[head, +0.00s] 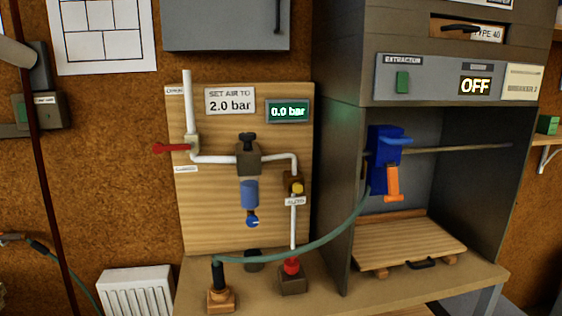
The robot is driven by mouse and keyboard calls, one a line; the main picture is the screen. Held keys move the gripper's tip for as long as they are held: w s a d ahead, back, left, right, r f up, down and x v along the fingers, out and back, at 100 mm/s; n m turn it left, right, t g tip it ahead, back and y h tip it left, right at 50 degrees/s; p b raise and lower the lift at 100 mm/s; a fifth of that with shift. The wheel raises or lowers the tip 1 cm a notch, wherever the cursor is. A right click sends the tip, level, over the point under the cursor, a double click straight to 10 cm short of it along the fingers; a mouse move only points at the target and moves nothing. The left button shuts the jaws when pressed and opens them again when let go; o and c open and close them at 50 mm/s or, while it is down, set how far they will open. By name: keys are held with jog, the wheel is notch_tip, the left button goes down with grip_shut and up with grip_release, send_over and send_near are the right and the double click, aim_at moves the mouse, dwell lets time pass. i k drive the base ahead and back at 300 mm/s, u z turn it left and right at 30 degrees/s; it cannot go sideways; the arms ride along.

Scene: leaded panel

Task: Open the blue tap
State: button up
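A small blue knob (252,221) sits under a blue cylindrical bowl (249,195) on the wooden pipe board (214,232). A blue lever (393,140) projects to the right from the top of a blue body (381,170) inside the grey cabinet, with an orange part (393,184) below it. I cannot tell for sure which of these blue parts is the tap. The green hose (335,234) curves up toward the blue body. My gripper is not in view.
A red lever (172,148) points left on the white pipe. The display (289,111) reads 0.0 bar; a sign (230,101) says "SET AIR TO 2.0 bar". The extractor display (475,85) reads OFF. A slatted wooden board (408,240) lies in the cabinet.

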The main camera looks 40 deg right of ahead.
aim_at(252, 220)
jog(key=z, duration=0.85)
jog(key=k, duration=1)
jog(key=i, duration=0.7)
jog(key=z, duration=0.05)
